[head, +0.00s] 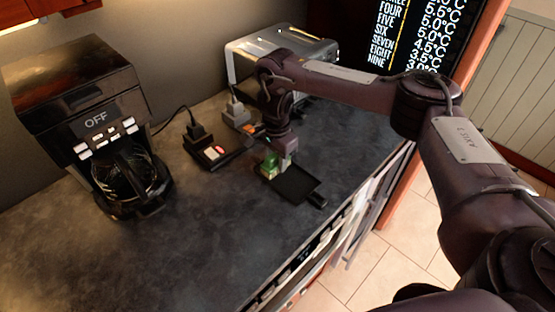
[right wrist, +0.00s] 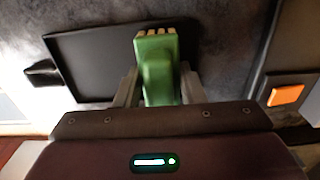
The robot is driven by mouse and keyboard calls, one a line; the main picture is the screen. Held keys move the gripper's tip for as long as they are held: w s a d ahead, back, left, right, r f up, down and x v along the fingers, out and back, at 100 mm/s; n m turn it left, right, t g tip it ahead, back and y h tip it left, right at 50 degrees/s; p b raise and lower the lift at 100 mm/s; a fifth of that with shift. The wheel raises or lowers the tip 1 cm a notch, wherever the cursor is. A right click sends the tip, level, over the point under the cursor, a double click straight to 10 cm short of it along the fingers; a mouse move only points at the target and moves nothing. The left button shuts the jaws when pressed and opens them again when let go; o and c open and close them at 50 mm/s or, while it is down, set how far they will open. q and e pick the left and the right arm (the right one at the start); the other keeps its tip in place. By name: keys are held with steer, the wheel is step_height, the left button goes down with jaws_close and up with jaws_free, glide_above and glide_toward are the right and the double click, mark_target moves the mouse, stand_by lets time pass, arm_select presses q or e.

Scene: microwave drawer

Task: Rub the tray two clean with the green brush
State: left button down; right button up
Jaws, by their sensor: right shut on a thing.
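The green brush (head: 270,163) is held in my right gripper (head: 281,160), which points down from above. In the right wrist view the green brush (right wrist: 158,68) stands between the two fingers of the right gripper (right wrist: 158,88), with pale bristle ends at its far side. A dark flat tray (head: 295,186) with a short handle lies on the counter under the brush. The same tray (right wrist: 90,60) fills the upper middle of the wrist view, its handle to the left. The brush is over the tray; I cannot tell whether it touches. My left gripper is out of view.
A coffee maker (head: 95,125) stands at the left. Two dark trays with upright plug-like blocks lie behind, one holding a red-and-white item (head: 214,153), the other an orange item (right wrist: 286,95). A silver toaster (head: 275,50) stands at the back. The front-left counter (head: 190,250) is clear.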

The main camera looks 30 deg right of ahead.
mark_target(288, 178)
steer(key=shift+s+d, duration=0.1)
steer(key=shift+s, duration=0.05)
steer(key=shift+s+d+p, duration=0.15)
steer(key=shift+s+p, duration=0.25)
steer(key=shift+s, duration=0.2)
steer(key=shift+s+d+f, duration=0.15)
steer(key=shift+s+d, duration=0.15)
steer(key=shift+s, duration=0.5)
steer(key=shift+s+p, duration=0.1)
steer(key=shift+p, duration=0.2)
steer(key=shift+s+d+p, duration=0.2)
steer(key=shift+s+p, duration=0.1)
steer(key=shift+s, duration=0.2)
steer(key=shift+s+d, duration=0.3)
steer(key=shift+s, duration=0.5)
steer(key=shift+s+d+p, duration=0.25)
steer(key=shift+s+p, duration=0.1)
steer(key=shift+s, duration=0.35)
steer(key=shift+s+d+p, duration=0.2)
steer(key=shift+s+p, duration=0.15)
steer(key=shift+s, duration=0.3)
